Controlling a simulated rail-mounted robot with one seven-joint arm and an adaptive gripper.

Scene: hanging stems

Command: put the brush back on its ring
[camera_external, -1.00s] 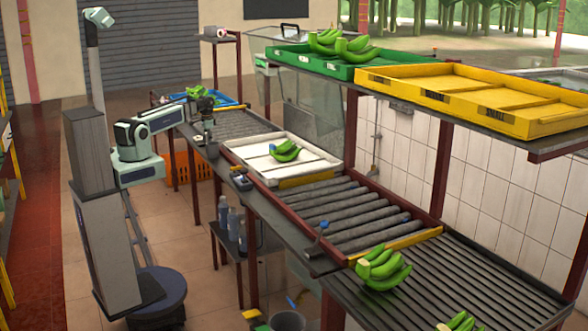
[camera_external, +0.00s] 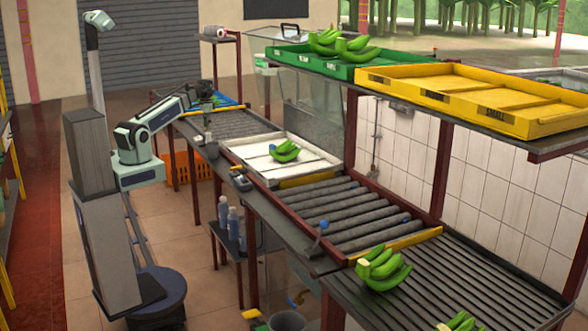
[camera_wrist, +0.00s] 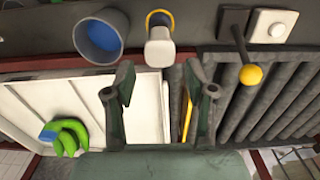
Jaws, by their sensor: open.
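My gripper (camera_external: 207,100) is raised above the far end of the long work table. In the wrist view my gripper (camera_wrist: 160,84) shows two spread fingers with nothing held between them. I cannot single out the brush or its ring with certainty. A pale cylindrical piece (camera_wrist: 160,48) with a yellow-brown rim stands past the fingertips, apart from them. A small blue and orange-brown thing (camera_external: 297,300) shows above a bucket at the lower middle; it is too small to identify.
A grey cup (camera_wrist: 99,36) with blue inside and a yellow-knobbed lever (camera_wrist: 250,74) stand along the table edge. A white tray (camera_external: 238,149) holds green bananas (camera_external: 285,151). Rollers (camera_external: 345,207) lie nearer the camera. Green (camera_external: 318,68) and yellow (camera_external: 480,90) crates sit on the upper shelf.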

